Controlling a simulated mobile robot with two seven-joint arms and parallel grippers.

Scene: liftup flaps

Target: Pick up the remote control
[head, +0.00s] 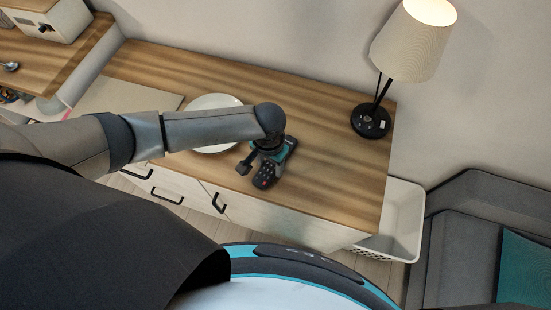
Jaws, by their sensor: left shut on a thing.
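The remote control (265,182) is dark with small buttons and a red one near its front end. It is at the front part of the wooden cabinet top (320,165), tilted in the picture from lower left to upper right. My left gripper (259,167) is over it, fingers pointing down, and is shut on the remote. The gripper hides the middle of the remote. I cannot tell whether the remote touches the wood or is slightly above it. My right gripper is not in view.
A white plate (213,103) lies behind my left forearm. A lamp (371,121) stands at the back right of the cabinet. A white basket (401,225) is beside the cabinet's right end, and a grey sofa (461,240) is farther right. The top right of the remote is clear.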

